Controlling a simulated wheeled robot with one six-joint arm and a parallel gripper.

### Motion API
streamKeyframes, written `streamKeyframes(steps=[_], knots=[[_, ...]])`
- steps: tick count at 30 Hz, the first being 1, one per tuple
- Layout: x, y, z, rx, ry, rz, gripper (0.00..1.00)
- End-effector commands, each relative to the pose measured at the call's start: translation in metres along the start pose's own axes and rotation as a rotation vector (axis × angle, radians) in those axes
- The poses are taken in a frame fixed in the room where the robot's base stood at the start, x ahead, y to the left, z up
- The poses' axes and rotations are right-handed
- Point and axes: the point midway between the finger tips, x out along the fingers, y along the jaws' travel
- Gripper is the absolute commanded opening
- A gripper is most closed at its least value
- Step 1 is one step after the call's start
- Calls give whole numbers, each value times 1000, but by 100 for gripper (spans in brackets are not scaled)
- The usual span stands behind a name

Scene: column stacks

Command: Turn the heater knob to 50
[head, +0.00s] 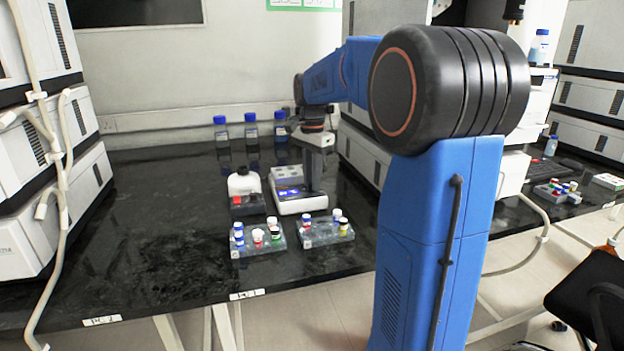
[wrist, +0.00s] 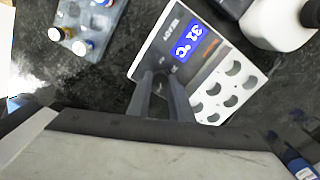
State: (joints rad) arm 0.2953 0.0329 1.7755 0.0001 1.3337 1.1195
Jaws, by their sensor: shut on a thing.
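The heater (head: 300,205) is a white block on the black bench with a lit blue display (head: 289,192) on its front. It also shows in the wrist view (wrist: 150,54), where the display (wrist: 187,42) seems to read 31 °C, though it is small and slanted. My gripper (head: 313,187) reaches down onto the right side of the heater. In the wrist view its fingers (wrist: 160,80) are shut on the knob at the heater's edge. The knob is mostly hidden between the fingers, so its angle cannot be seen.
Two clear racks with capped vials (head: 256,240) (head: 325,232) stand in front. Several blue-capped bottles (head: 251,130) line the back wall.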

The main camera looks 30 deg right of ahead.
Motion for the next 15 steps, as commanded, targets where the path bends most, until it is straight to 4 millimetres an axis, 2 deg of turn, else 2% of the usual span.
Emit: streamKeyframes(steps=[6,15], knots=[[-2,-1,-1,107,2,-4,0],[-2,-1,-1,170,2,-5,0]])
